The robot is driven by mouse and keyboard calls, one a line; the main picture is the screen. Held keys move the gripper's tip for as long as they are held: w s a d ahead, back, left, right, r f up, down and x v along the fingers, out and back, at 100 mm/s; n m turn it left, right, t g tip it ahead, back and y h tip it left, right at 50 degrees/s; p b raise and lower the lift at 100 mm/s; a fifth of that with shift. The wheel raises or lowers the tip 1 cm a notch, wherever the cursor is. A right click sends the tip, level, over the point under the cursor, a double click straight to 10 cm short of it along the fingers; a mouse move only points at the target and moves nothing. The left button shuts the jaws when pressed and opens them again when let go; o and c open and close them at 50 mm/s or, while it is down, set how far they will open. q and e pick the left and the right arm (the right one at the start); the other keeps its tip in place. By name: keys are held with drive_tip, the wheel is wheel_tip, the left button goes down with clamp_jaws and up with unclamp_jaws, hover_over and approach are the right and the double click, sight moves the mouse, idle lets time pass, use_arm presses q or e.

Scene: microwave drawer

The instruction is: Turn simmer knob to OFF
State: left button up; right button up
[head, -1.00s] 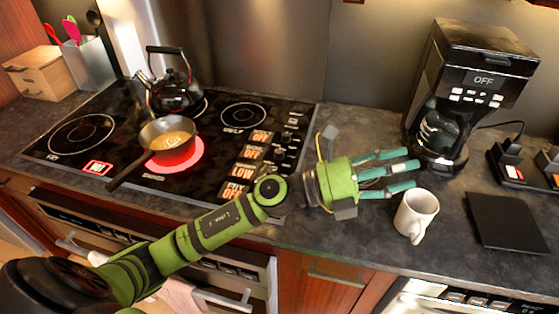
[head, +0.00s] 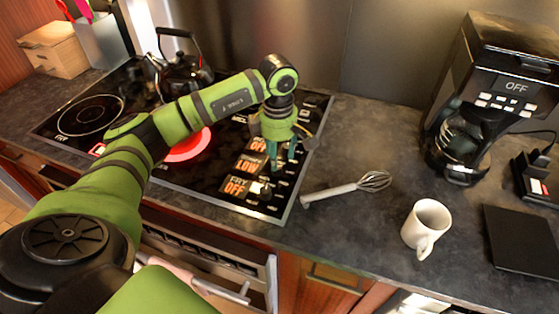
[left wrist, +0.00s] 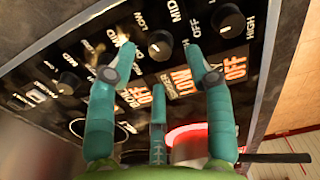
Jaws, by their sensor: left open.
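The stove's control strip has several black knobs and orange displays. The display reading LOW (head: 248,165) also shows in the left wrist view (left wrist: 182,82). The black knob beside it, which I take as the simmer knob (left wrist: 160,45), stands just beyond my spread fingers, between the left and right ones in that picture, with no clear contact. My left gripper (head: 283,158) is open, fingers pointing down over the knob strip; its teal fingers fill the left wrist view (left wrist: 160,85). In the head view it hides the knob. The red burner (head: 187,148) glows. My right gripper is out of view.
Another knob (left wrist: 230,18) is close to the right finger, beside an OFF display (left wrist: 235,68). A kettle (head: 182,75) stands at the stove's back. A whisk (head: 345,188) and white mug (head: 426,225) are on the counter at right.

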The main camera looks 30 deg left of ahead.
use_arm(q)
drive_tip(key=shift+f+p, duration=0.6)
drive_tip(key=shift+f, duration=1.65)
clamp_jaws()
